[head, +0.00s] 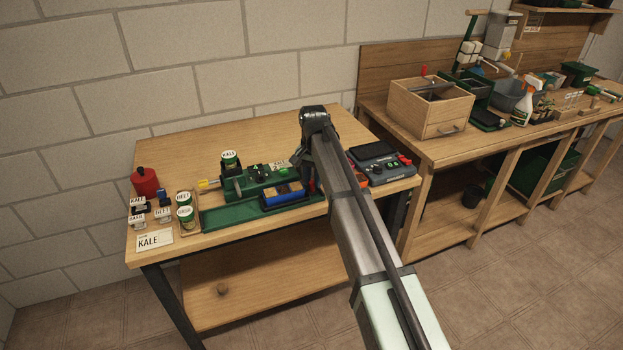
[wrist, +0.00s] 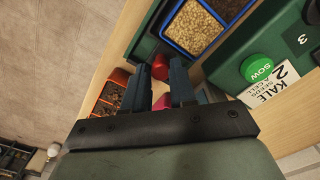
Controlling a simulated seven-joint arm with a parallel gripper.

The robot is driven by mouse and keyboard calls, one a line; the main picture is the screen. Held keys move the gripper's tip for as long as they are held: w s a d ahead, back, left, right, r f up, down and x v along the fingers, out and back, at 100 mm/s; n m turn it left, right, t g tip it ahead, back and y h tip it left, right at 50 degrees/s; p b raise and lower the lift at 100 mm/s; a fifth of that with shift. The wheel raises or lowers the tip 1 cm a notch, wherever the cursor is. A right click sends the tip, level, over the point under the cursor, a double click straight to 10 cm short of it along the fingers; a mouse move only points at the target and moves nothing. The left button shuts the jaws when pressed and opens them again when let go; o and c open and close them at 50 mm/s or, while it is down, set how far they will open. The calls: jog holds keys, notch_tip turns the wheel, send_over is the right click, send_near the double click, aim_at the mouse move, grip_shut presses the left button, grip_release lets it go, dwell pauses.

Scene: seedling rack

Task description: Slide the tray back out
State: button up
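The tray (head: 283,192) is blue, with cells of brown and dark fill. It sits at the right end of the long green track (head: 228,217), against the front of a green machine (head: 258,180). In the wrist view the tray (wrist: 195,28) lies at the top, with tan grains in the near cell and dark fill beyond. My gripper (wrist: 161,70) points down near the track's end, its two fingers apart. A red knob (wrist: 161,67) shows between the fingertips; contact is hard to judge. In the head view my arm hides most of the fingers.
The machine's green SOW button (wrist: 257,68) and a kale label (wrist: 268,88) are beside the tray. A dark device (head: 376,160) with red parts stands to the right. Jars (head: 184,216), cards and a red can (head: 145,182) stand at the left. The track's left stretch is clear.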

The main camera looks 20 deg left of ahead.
jog(key=shift+o, duration=0.7)
jog(key=shift+w+d, duration=0.15)
jog(key=shift+d, duration=0.05)
jog(key=shift+a+r, duration=0.1)
notch_tip(320, 180, up, 14)
jog(key=shift+f, duration=0.15)
